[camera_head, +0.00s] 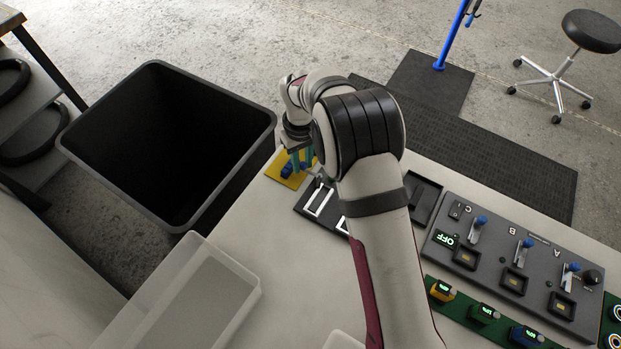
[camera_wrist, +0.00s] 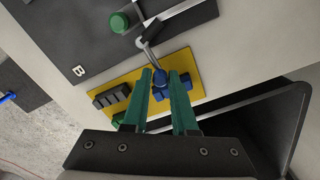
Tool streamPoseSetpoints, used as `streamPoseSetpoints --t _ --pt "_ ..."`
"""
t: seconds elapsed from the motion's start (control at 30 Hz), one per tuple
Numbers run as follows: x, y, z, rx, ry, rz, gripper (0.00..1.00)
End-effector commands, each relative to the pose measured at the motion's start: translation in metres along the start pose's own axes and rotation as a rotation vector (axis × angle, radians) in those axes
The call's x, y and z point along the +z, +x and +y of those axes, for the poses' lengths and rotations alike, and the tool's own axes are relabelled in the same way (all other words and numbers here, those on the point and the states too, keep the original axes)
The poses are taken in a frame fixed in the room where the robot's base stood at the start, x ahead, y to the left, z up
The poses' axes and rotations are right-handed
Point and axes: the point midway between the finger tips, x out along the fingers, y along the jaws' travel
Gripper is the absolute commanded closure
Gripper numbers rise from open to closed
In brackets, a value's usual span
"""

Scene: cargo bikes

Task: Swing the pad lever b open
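In the wrist view, a dark panel marked "B" (camera_wrist: 100,45) carries a white frame and a green round knob (camera_wrist: 120,22). A thin metal lever (camera_wrist: 148,50) runs from the panel's edge to a blue knob (camera_wrist: 159,76) over a yellow plate (camera_wrist: 140,88). My gripper (camera_wrist: 161,74) has its two teal fingers on either side of the blue knob, with little gap. Whether they press on it is unclear. In the head view, my gripper (camera_head: 302,160) points down over the yellow plate (camera_head: 284,169); my arm hides part of the dark panel (camera_head: 311,211).
A deep black bin (camera_head: 165,225) stands left of the table, close to the yellow plate. A translucent tray (camera_head: 238,277) lies at the table's left front. A grey switch panel (camera_head: 490,263) is right of my arm. Black and blue blocks sit on the yellow plate.

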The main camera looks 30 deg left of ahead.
Motion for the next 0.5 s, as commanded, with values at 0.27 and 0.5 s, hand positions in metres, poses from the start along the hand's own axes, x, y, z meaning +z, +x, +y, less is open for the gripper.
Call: streamPoseSetpoints --t 0.27,0.5 --pt "-0.001 0.000 -0.001 -0.001 -0.001 0.002 0.55" --pt "-0.002 -0.019 -0.001 0.000 -0.002 0.005 0.55"
